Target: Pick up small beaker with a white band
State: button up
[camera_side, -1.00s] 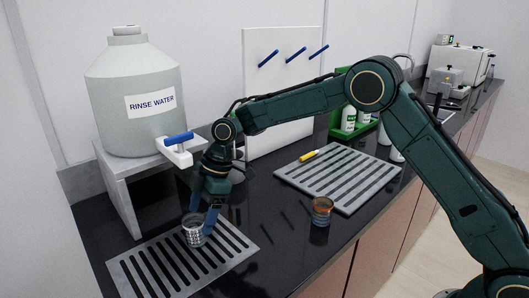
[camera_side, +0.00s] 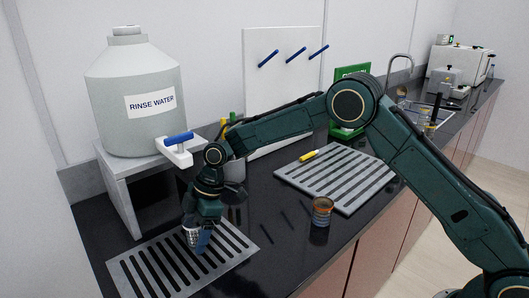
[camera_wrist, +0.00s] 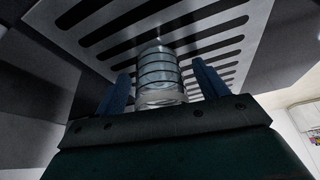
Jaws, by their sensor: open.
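A small clear beaker (camera_side: 190,237) stands on the near slotted metal rack (camera_side: 150,276), partly hidden by my gripper (camera_side: 200,240). In the wrist view the beaker (camera_wrist: 160,72) shows dark rings around its side and a paler band near the end closest to me; I cannot tell for certain that this is the white band. My gripper (camera_wrist: 163,82) is open, with one blue finger on each side of the beaker. Gaps show between the fingers and the glass in the wrist view.
A second small vessel (camera_side: 321,211) with orange and blue colouring stands on the dark counter to the right. Behind are the rinse water tank (camera_side: 140,85) on its stand, with a blue-handled tap (camera_side: 178,138), and another slotted rack (camera_side: 345,180) with a yellow item (camera_side: 309,155).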

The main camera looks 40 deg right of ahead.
dwell(0.3)
jog(key=c, duration=1.2)
jog(key=shift+r, duration=0.15)
jog(key=shift+r, duration=0.5)
notch_tip(320, 180, up, 2)
jog(key=shift+d+r, duration=0.15)
jog(key=shift+r, duration=0.1)
jog(key=s+d, duration=0.1)
jog(key=d, duration=0.4)
jog(key=s+d, duration=0.1)
jog(key=d, duration=0.5)
jog(key=s+d, duration=0.1)
jog(key=d, duration=0.5)
jog(key=shift+s+d+f, duration=0.15)
jog(key=shift+d, duration=0.05)
